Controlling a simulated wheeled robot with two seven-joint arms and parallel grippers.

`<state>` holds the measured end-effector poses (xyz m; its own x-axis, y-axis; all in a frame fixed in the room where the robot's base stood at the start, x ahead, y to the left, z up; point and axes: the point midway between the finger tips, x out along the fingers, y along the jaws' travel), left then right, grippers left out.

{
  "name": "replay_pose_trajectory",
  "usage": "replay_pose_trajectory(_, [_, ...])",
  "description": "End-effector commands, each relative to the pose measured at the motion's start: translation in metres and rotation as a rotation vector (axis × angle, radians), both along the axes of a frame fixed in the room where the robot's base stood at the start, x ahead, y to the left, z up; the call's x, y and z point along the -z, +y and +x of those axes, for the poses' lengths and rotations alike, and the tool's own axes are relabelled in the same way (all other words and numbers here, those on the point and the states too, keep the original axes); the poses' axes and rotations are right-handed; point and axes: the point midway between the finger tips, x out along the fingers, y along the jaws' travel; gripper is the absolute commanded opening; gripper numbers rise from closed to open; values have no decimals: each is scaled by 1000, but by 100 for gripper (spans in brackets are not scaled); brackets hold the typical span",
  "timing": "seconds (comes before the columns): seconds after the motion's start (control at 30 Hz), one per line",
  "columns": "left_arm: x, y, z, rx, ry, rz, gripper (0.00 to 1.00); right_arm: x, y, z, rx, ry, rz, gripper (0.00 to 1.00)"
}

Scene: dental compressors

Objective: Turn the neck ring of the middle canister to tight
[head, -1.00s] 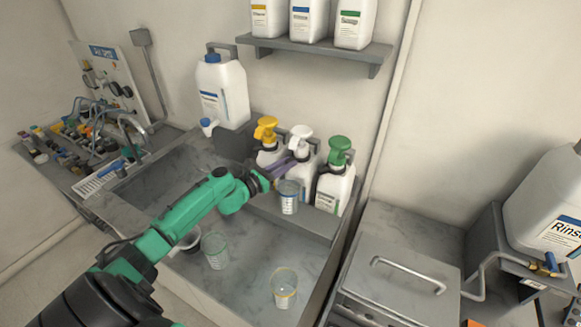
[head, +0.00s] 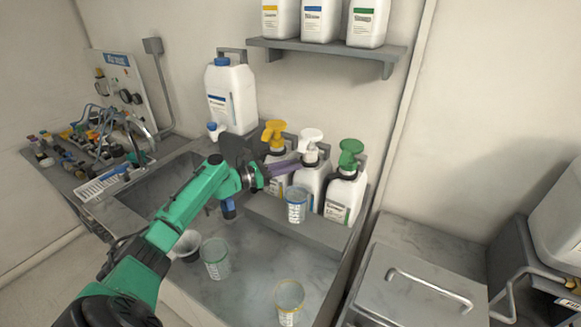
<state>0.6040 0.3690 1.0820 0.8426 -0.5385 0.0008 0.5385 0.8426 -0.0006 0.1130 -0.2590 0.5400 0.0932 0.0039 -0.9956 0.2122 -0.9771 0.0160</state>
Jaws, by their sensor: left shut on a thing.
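The middle canister (head: 311,180) is white with a white pump head (head: 311,135). It stands on the grey ledge between a yellow-pump canister (head: 274,134) and a green-pump canister (head: 344,190). The ring's tightness cannot be read. My right gripper is not in view.
A clear cup with blue marks (head: 296,207) stands right in front of the middle canister. Two more cups, green-marked (head: 215,258) and yellow-rimmed (head: 289,300), stand on the counter. A large blue-capped canister (head: 231,97) is behind my wrist. A shelf (head: 325,52) hangs above.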

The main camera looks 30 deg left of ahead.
Motion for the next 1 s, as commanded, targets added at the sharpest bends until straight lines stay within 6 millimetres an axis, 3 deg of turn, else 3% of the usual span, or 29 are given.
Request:
replay_pose_trajectory(0.03, [0,-1,0,2,0,0,0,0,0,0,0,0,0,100])
replay_pose_trajectory(0.07, [0,-1,0,2,0,0,31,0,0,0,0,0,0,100])
replay_pose_trajectory(0.1, [0,-1,0,2,0,0,46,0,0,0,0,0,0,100])
replay_pose_trajectory(0.13, [0,-1,0,1,0,0,50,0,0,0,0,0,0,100])
replay_pose_trajectory(0.57, [2,5,-8,-1,1,1,50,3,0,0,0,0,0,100])
replay_pose_trajectory(0.77, [6,25,-40,-1,6,2,50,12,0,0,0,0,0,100])
replay_pose_trajectory(1.0, [6,58,-92,0,6,0,50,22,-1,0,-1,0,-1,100])
